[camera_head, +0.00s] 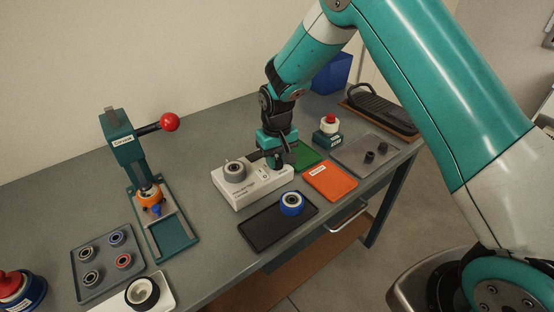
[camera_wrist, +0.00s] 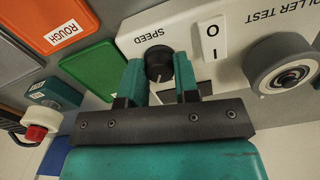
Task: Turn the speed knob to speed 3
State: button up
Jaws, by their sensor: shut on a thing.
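The black speed knob (camera_wrist: 159,64) sits on the white roller test box (camera_head: 252,188), under the word SPEED in the wrist view. A light pointer line shows on the knob; no speed numbers are legible, so I cannot tell its setting. My gripper (camera_wrist: 160,82) is shut on the knob, with one teal finger on each side of it. In the head view my gripper (camera_head: 277,155) reaches down onto the right part of the box and hides the knob. A white rocker switch marked O and I (camera_wrist: 211,39) is beside the knob.
A grey roller (camera_head: 236,171) is mounted on the box's left part. A black tray with a blue roller (camera_head: 291,203) lies in front. An orange mat (camera_head: 330,183) and green mat (camera_head: 308,156) lie right. A teal press (camera_head: 124,150) stands left.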

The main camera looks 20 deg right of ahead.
aim_at(277, 160)
jog(key=shift+w+r+m, duration=0.1)
jog(key=shift+m, duration=1)
jog(key=o, duration=0.9)
notch_tip(277, 160, up, 17)
jog(key=b, duration=0.3)
jog(key=shift+r, duration=0.2)
